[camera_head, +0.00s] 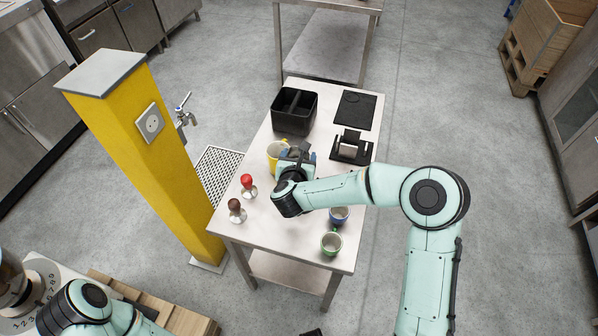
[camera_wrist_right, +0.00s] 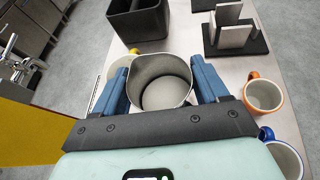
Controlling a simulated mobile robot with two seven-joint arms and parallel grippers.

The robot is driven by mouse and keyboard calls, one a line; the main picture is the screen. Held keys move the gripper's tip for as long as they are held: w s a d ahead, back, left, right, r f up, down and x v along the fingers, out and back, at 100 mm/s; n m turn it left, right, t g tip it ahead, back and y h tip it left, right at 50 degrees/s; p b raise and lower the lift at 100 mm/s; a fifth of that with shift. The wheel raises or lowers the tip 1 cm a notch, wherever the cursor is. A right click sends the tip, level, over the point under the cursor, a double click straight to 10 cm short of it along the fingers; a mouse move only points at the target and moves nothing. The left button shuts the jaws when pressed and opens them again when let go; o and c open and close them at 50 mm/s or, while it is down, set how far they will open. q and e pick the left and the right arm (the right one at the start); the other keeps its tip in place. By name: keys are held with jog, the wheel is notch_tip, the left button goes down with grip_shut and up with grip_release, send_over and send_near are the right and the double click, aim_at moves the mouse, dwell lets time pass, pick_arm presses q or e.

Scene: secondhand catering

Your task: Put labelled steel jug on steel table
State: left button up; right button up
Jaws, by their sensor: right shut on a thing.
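A steel jug (camera_wrist_right: 161,82) with an open top and a pouring lip sits between the blue fingers of my right gripper (camera_wrist_right: 163,88) in the right wrist view. My right gripper (camera_head: 297,154) is shut on it over the pale-topped work table (camera_head: 283,228) in the head view, where the gripper mostly hides the jug. I see no label on it from here, and cannot tell whether it touches the table top. A steel table (camera_head: 325,48) with a lower shelf stands at the far end. My left gripper is out of view.
A yellow mug (camera_head: 275,151) is close to the right gripper. A black bin (camera_head: 294,112), black mat (camera_head: 356,109) and black holder (camera_head: 351,149) stand farther back. Two tampers (camera_head: 248,187), a blue mug (camera_head: 339,216), a green mug (camera_head: 331,244) and an orange mug (camera_wrist_right: 263,96) are nearby. A yellow pillar (camera_head: 145,170) stands left.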

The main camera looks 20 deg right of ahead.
notch_tip(320, 180, down, 7)
jog(key=shift+f, duration=0.1)
dwell(0.3)
jog(key=o, duration=1)
jog(key=shift+f, duration=0.1)
jog(key=o, duration=0.4)
jog(key=shift+r, duration=0.2)
jog(key=b+v, duration=0.2)
jog(key=v, duration=1)
